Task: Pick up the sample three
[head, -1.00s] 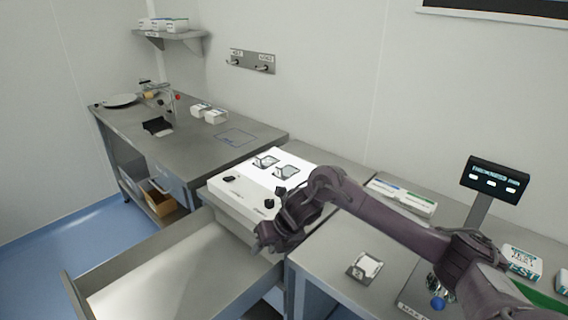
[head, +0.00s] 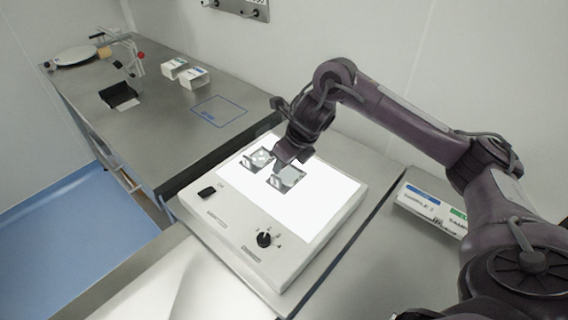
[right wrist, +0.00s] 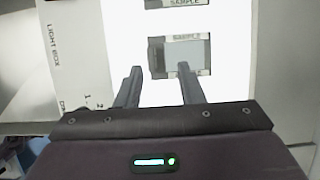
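Two square sample holders lie on the glowing light box (head: 330,195), a left one (head: 255,160) and a right one (head: 289,177). One holder (right wrist: 185,53) lies just beyond the fingertips, and another (right wrist: 178,4) is cut off at the top edge. Both labels read "SAMPLE", but I cannot read a number. My left gripper is out of view.
A dial (head: 264,239) and a black switch (head: 207,193) are on the light box front. White sample boxes (head: 433,208) lie to the right, partly behind my arm. Two small boxes (head: 185,73) and a black tray (head: 119,96) stand on the far bench.

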